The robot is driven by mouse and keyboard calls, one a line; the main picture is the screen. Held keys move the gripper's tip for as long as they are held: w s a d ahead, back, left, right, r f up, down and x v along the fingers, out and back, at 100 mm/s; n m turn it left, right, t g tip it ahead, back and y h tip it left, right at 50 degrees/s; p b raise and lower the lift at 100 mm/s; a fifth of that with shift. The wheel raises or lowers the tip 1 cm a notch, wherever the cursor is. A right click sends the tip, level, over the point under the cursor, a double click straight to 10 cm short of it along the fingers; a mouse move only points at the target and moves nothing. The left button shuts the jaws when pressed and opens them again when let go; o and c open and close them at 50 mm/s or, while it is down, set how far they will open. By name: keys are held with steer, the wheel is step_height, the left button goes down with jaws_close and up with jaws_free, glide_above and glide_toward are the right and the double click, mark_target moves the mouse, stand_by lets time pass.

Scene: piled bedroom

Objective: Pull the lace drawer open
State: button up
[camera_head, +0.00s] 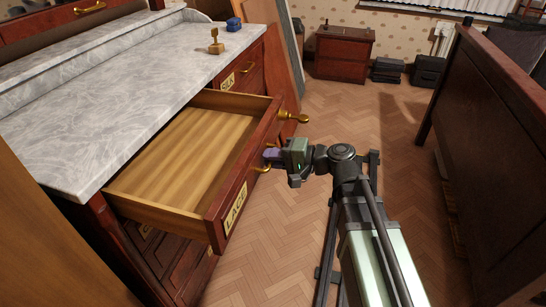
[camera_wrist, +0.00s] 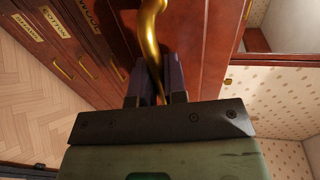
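The lace drawer (camera_head: 235,199) stands pulled well out of the marble-topped dresser in the head view. Its front is dark red wood with a pale LACE label, and its bare wooden inside looks empty. A curved brass handle (camera_head: 264,166) is on its front. My gripper (camera_head: 272,156) is at this handle. In the wrist view the brass handle (camera_wrist: 150,45) runs down between the two dark fingers of my gripper (camera_wrist: 155,85), which appear closed around it. The fingertips are partly hidden by the handle.
A brass piece (camera_head: 215,42) and a blue object (camera_head: 234,24) stand on the marble top (camera_head: 120,90). A dark wooden bed-like panel (camera_head: 500,130) stands at the right. A small red cabinet (camera_head: 343,53) and dark boxes (camera_head: 387,70) are at the back. The parquet floor between is clear.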

steer(key=o, duration=0.4)
steer(key=p+v, duration=0.2)
steer(key=v, duration=0.8)
steer(key=shift+d+r, duration=0.1)
steer(key=shift+d, duration=0.3)
